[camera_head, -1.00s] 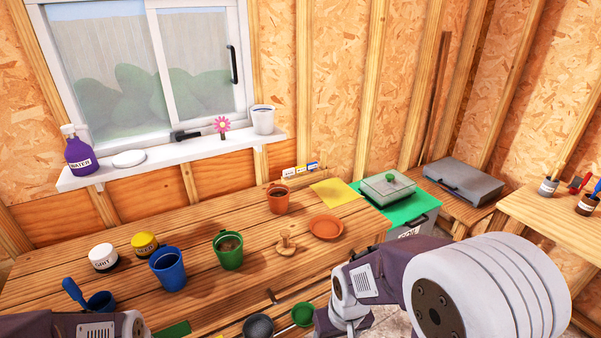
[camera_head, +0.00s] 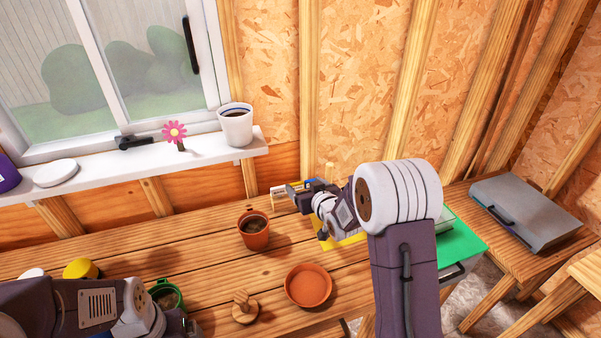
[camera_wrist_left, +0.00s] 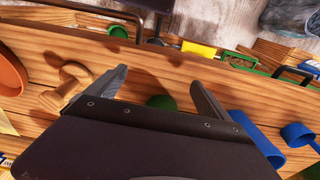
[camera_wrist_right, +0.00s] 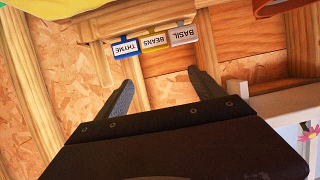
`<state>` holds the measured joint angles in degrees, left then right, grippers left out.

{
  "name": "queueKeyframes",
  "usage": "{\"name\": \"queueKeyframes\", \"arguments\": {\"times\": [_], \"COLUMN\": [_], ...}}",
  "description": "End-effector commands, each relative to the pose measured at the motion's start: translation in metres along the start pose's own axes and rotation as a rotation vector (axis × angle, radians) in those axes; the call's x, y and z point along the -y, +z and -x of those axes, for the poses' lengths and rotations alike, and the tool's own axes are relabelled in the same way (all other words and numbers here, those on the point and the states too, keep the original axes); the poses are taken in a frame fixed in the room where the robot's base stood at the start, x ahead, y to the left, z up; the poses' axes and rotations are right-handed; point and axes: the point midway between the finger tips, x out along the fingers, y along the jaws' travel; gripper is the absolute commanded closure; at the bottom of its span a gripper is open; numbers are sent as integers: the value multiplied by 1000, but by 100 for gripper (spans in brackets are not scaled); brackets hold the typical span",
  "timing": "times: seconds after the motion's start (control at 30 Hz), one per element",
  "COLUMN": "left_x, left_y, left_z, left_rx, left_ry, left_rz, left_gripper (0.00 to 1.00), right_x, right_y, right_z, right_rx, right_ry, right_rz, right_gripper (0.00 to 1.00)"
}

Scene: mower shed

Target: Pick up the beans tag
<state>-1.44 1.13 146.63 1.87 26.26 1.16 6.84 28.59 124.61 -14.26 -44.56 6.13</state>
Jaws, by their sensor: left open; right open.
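The beans tag (camera_wrist_right: 153,43) is a white label with a yellow border, upside down in the right wrist view. It stands in a wooden holder (camera_wrist_right: 130,22) between the blue-bordered thyme tag (camera_wrist_right: 125,47) and the grey basil tag (camera_wrist_right: 184,36). My right gripper (camera_wrist_right: 161,80) is open and empty, with its fingertips apart from the tags and the beans tag lying beyond the gap between them. In the head view my right gripper (camera_head: 293,189) is at the holder by the back wall and hides most of the tags. My left gripper (camera_wrist_left: 158,80) is open and empty above the bench.
The windowsill (camera_head: 120,180) carries a white pot (camera_head: 235,125) and a pink flower (camera_head: 174,132). A green pot (camera_head: 166,295) is beside my left gripper.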

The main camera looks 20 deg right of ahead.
Motion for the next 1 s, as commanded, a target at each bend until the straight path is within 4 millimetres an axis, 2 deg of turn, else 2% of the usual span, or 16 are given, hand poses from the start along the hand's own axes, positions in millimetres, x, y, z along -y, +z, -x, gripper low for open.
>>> {"name": "queueKeyframes", "arguments": {"times": [0.1,0.2,0.3,0.5,0.73,0.9,1.0], "left_x": [0,0,0,0,0,0,0], "left_y": [0,1,1,0,0,-1,-1], "left_z": [-1,-2,-1,4,5,11,12], "left_rx": [0,1,1,0,0,0,0], "left_ry": [0,0,0,0,0,0,0], "left_rz": [0,0,1,0,0,0,0], "left_gripper": [8,8,8,8,8,8,8], "right_x": [-11,-16,-17,-17,-16,-10,-11], "right_y": [25,33,33,34,35,39,40], "right_z": [-6,-6,-8,-38,-51,-82,-93], "right_rx": [43,57,57,58,57,57,58], "right_ry": [17,25,28,28,27,27,28], "right_rz": [-15,-21,-22,-22,-21,-21,-22], "right_gripper": [22,22,22,22,22,22,22]}}
